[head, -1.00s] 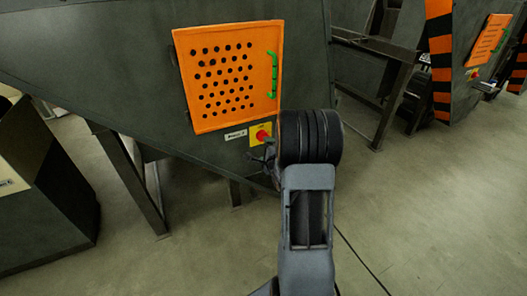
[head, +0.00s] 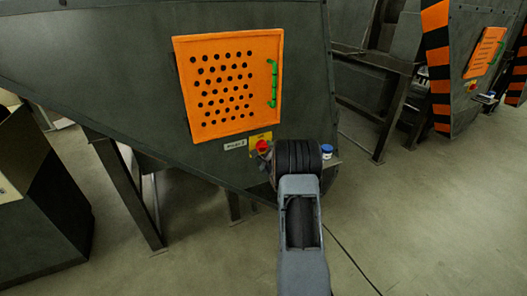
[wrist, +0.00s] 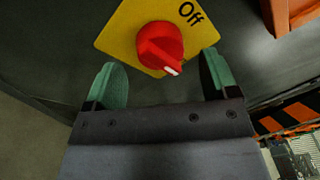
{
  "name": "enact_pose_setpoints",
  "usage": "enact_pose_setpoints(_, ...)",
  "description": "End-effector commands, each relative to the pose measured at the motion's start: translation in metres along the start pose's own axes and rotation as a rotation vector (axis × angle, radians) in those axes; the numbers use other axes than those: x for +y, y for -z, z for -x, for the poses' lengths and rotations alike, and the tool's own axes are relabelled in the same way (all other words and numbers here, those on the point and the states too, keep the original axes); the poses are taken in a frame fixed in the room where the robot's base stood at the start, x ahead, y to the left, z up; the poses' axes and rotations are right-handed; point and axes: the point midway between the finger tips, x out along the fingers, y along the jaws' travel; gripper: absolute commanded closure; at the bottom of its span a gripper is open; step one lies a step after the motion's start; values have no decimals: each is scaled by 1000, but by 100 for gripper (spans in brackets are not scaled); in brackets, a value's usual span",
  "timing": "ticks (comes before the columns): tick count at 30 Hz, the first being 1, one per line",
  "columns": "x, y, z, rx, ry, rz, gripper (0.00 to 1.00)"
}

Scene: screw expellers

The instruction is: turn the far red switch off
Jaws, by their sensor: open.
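A red rotary switch (head: 262,146) sits on a yellow plate (head: 256,139) on the nearer machine, below the orange panel. In the wrist view the red knob (wrist: 160,45) has a white mark at its lower-right end. The word "Off" is on its yellow plate (wrist: 125,25) at upper right. My gripper (wrist: 160,62) is open, its green fingers spread either side of the knob's lower part, apart from it. In the head view the wrist hides most of the fingers. Another small red switch (head: 472,86) shows faintly on the machine farther right.
The orange perforated panel (head: 228,85) with a green handle (head: 273,83) is just above the switch. A blue-and-white object (head: 327,151) shows right of my wrist. Metal legs (head: 125,190) stand below the machine. A dark bin (head: 45,215) is at left. Floor at right is open.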

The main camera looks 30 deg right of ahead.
Motion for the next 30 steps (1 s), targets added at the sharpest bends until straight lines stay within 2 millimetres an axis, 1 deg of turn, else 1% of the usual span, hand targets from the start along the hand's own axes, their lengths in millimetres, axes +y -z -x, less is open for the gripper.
enact_pose_setpoints(3,0,1,-13,0,0,1,20)
enact_pose_setpoints(6,1,1,-19,1,-1,1,20)
enact_pose_setpoints(10,0,0,-23,1,0,1,20)
enact_pose_setpoints(18,0,0,-24,1,0,1,20)
enact_pose_setpoints(20,0,0,-24,1,0,1,25)
enact_pose_setpoints(30,0,0,-24,1,0,1,57)
